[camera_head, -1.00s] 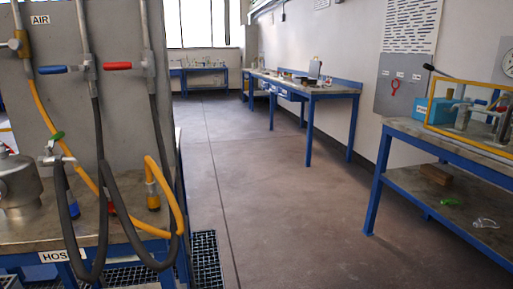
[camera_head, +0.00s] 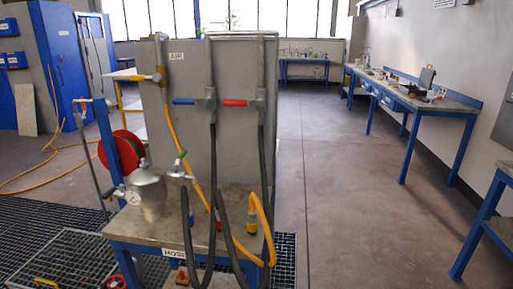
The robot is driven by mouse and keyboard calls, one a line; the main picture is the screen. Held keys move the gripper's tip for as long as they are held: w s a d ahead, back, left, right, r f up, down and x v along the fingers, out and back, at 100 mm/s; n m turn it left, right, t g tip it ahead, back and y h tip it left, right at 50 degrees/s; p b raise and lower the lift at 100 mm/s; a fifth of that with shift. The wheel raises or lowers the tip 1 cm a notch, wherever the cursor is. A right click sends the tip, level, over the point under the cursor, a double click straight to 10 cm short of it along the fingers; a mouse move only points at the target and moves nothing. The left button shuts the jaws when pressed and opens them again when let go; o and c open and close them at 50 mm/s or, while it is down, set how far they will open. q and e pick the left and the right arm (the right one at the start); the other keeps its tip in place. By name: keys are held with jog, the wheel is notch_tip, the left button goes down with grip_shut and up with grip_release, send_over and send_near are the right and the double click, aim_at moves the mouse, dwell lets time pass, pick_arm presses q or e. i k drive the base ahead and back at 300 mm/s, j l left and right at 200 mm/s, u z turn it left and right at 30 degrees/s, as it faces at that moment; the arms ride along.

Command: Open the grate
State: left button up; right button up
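Dark metal floor grating (camera_head: 38,215) covers the lower left of the head view. At the bottom left a lighter framed grate panel (camera_head: 75,255) lies there, with a yellow part (camera_head: 45,282) near the bottom edge that looks like a handle. The panel's near side is cut off by the frame, and I cannot tell whether it lies flush or is raised. Neither of my grippers is in view.
A hose bench (camera_head: 150,232) with a grey panel, hanging hoses and a metal vessel (camera_head: 147,195) stands right of the grate. A red hose reel (camera_head: 122,152) is behind it. A yellow hose (camera_head: 75,150) lies on the floor at left. The right aisle (camera_head: 340,200) is clear.

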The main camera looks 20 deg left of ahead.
aim_at(37, 279)
jog(key=u, duration=2.15)
jog(key=z, duration=0.45)
jog(key=i+j+z, duration=0.35)
jog(key=j+z, duration=0.15)
jog(key=j, duration=0.15)
jog(key=i+j+z, duration=0.1)
jog(key=j+z, duration=0.15)
jog(key=j, duration=0.15)
jog(key=i+j+z, duration=0.1)
jog(key=j+z, duration=0.15)
jog(key=j, duration=0.1)
